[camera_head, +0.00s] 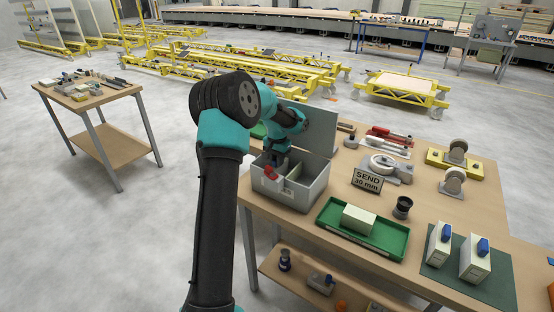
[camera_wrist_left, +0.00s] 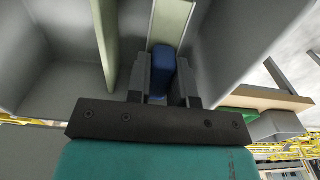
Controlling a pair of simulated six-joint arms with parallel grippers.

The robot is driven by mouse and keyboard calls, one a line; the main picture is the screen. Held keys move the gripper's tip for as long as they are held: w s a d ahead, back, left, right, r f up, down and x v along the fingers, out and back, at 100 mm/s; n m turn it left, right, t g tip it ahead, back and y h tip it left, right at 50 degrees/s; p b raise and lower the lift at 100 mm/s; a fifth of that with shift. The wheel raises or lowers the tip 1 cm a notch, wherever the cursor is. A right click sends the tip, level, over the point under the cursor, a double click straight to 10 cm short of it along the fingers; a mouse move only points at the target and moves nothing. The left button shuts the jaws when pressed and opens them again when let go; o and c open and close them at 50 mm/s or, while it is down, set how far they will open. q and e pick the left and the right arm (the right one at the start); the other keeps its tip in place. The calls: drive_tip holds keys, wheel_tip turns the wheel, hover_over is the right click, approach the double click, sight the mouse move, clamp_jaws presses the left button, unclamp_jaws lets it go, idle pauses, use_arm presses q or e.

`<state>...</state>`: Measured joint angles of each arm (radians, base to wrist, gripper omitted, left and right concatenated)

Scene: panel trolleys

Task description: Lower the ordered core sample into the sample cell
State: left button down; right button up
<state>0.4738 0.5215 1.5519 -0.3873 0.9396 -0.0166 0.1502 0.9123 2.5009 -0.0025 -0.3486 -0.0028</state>
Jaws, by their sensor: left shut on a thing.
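An open grey box (camera_head: 290,190) with its lid raised at the back stands on the table's left end. My left gripper (camera_head: 276,168) is over the box's left part; its fingertips are hard to see there. In the left wrist view, my left gripper (camera_wrist_left: 161,85) is shut on a blue handle (camera_wrist_left: 161,70). A pale slab (camera_wrist_left: 171,22) shows just beyond the handle, between grey walls. A pale green panel (camera_wrist_left: 107,40) stands to its left. How deep the slab sits cannot be told. A sign (camera_head: 367,180) reads "SEND 30 mm". My right gripper is not in view.
A green tray (camera_head: 330,216) holds a pale block (camera_head: 358,218). Two white blocks with blue handles (camera_head: 438,246) (camera_head: 474,260) stand on a dark green mat (camera_head: 500,285). A dark cup (camera_head: 403,207), a grey device (camera_head: 385,168) and red-handled tools (camera_head: 390,137) lie nearby.

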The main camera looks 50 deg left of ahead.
use_arm(q)
drive_tip(key=shift+f, duration=0.15)
drive_tip(key=c, duration=0.9)
unclamp_jaws()
wheel_tip(320, 180, up, 17)
drive_tip(key=shift+r, duration=0.2)
idle(0.4)
